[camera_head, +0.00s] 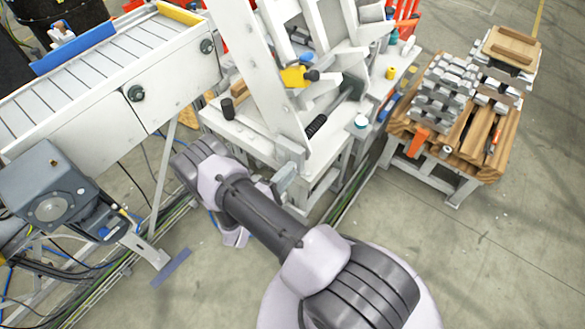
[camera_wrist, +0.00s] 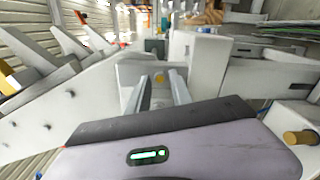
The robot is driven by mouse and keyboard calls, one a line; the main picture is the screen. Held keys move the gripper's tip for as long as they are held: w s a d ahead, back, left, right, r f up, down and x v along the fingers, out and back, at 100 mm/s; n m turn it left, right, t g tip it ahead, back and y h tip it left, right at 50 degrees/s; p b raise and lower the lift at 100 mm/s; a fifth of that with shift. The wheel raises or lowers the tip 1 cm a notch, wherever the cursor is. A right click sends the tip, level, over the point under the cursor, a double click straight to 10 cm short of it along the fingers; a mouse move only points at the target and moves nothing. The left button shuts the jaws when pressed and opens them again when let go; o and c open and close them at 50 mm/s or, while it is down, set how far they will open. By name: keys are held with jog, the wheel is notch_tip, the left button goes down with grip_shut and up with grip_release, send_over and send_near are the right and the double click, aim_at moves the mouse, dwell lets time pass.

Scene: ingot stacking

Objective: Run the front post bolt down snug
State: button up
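In the wrist view my gripper (camera_wrist: 158,82) has its two pale fingers apart, pointing away from the camera. A small brass-coloured bolt head (camera_wrist: 159,78) shows between the fingertips, on a pale grey block (camera_wrist: 128,70). A gap shows on each side of it, so the fingers do not look closed on it. I cannot tell how far the bolt stands out, or whether it is the front post bolt. In the head view my arm reaches to the white frame (camera_head: 262,85); my fingertips and the bolt cannot be made out there.
A slatted conveyor (camera_head: 105,70) with a grey motor (camera_head: 50,190) stands at the left. Grey ingots (camera_head: 440,95) are stacked on a wooden table (camera_head: 400,130) at the right. A brass-coloured cylinder (camera_wrist: 300,137) is close at the right in the wrist view. Open floor lies lower right.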

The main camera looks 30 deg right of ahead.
grip_shut()
jog(key=shift+n, duration=0.5)
grip_release()
jog(key=v, duration=0.5)
jog(key=shift+b, duration=0.35)
jog(key=shift+r, duration=0.1)
